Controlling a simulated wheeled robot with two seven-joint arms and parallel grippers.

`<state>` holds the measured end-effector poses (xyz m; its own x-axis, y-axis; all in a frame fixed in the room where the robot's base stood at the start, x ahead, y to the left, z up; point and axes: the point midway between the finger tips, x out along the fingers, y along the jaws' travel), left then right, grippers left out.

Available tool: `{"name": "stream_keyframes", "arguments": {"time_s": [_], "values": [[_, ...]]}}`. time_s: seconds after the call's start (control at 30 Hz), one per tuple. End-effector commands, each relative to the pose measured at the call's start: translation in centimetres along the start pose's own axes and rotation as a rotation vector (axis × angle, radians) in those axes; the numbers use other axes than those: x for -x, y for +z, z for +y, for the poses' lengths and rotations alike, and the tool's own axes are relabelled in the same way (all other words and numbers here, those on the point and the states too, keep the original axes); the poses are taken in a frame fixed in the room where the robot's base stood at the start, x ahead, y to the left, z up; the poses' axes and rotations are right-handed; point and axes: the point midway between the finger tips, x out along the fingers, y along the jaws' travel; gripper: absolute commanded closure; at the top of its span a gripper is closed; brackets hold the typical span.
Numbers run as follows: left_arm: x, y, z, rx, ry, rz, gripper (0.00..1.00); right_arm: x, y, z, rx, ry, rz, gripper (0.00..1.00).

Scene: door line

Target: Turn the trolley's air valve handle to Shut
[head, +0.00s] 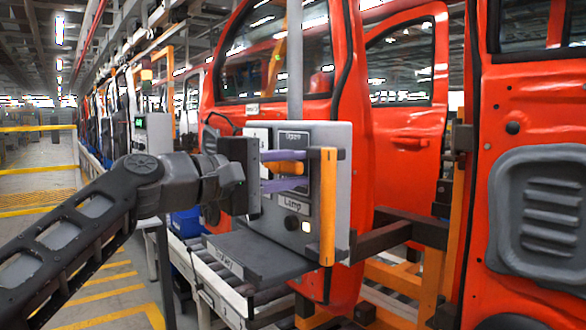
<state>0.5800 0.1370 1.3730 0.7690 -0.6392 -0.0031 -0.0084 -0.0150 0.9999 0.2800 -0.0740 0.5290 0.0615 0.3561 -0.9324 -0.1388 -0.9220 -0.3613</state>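The trolley's grey control panel (342,180) stands in front of an orange-red car door. No Shut label can be read; much of the plate is hidden behind my gripper. My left gripper (286,170) comes in from the left, its two purple fingers open, one above and one below the handle. A gap shows under the handle; whether the upper finger touches it I cannot tell. My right gripper is not in view.
An upright orange bar (328,205) stands out at the panel's right edge, close to the fingertips. A grey shelf (258,256) juts out under the gripper. Free floor (100,290) lies at the left.

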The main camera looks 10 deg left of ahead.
Motion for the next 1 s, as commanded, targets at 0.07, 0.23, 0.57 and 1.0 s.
{"name": "stream_keyframes", "arguments": {"time_s": [0.07,0.23,0.57,1.0], "values": [[0.0,0.0,0.0,0.001,0.001,0.0,0.71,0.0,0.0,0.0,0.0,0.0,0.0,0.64],[0.1,0.0,0.1,0.001,0.002,0.001,0.71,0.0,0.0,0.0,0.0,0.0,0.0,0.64],[4.0,-0.1,-0.1,0.0,0.004,0.004,0.71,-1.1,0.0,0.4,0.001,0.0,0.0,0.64],[7.9,0.0,0.0,0.001,0.001,0.0,0.71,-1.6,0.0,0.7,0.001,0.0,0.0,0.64]]}}
